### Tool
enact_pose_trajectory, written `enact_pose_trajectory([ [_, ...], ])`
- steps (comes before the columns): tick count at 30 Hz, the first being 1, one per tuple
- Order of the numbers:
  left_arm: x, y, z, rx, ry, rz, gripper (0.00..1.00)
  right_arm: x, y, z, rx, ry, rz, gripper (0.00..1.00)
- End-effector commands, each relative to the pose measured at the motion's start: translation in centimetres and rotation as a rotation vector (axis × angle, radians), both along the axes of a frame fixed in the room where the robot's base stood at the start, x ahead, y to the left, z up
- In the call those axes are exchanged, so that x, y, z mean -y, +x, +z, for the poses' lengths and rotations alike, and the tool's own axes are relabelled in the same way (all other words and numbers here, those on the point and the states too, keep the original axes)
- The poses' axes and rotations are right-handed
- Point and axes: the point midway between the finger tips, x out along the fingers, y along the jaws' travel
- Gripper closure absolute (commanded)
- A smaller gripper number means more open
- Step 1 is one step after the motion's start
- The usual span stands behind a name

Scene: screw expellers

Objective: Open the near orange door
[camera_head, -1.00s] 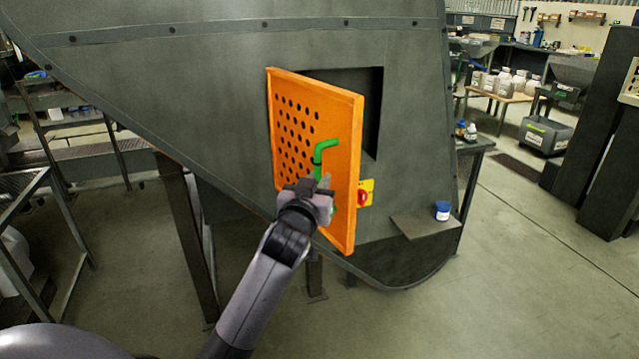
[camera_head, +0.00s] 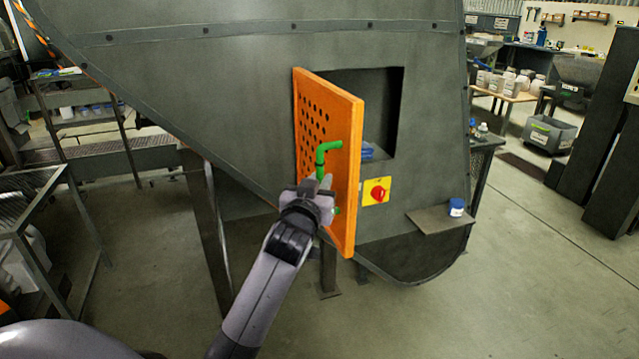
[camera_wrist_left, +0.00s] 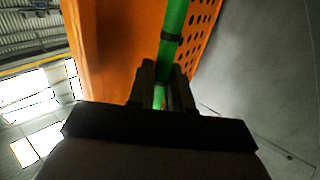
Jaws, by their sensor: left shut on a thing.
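The orange door (camera_head: 345,190) with round holes stands partly open, swung out from the dark grey machine on its left-side edge. A green handle (camera_head: 321,154) is fixed upright near its free edge. My left gripper (camera_head: 324,184) is shut on the handle's lower part. In the left wrist view the fingers (camera_wrist_left: 163,84) close around the green bar (camera_wrist_left: 174,32), with the orange door (camera_wrist_left: 125,45) behind it. My right gripper is not in view.
The opening (camera_head: 385,110) beside the door shows something blue inside. A red knob on a yellow plate (camera_head: 376,191) sits below it. A small shelf (camera_head: 430,219) holds a blue jar (camera_head: 456,207). A metal rack (camera_head: 40,215) stands at the left.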

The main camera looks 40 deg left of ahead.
Motion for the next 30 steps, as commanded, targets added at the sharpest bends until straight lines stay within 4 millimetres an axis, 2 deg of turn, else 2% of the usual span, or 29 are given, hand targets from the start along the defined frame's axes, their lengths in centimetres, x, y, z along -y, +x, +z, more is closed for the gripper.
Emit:
enact_pose_trajectory([
  [1, -0.9, -0.1, 0.7, 0.012, 0.009, 0.018, 1.0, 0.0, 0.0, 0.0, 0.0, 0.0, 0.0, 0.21],
  [11, -0.9, -0.1, 0.8, 0.013, 0.011, 0.018, 1.0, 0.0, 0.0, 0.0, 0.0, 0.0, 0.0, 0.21],
  [12, -0.9, -0.1, 0.8, 0.013, 0.011, 0.018, 0.68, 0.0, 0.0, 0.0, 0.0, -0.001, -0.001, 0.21],
  [13, -0.9, -0.1, 0.8, 0.013, 0.011, 0.017, 0.61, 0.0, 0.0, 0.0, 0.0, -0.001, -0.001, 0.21],
  [23, -0.5, -0.2, 0.4, 0.007, 0.004, 0.011, 0.61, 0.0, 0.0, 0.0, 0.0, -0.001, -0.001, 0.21],
  [30, 0.2, -2.1, 0.3, 0.008, 0.003, 0.01, 0.61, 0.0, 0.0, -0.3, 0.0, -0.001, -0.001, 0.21],
])
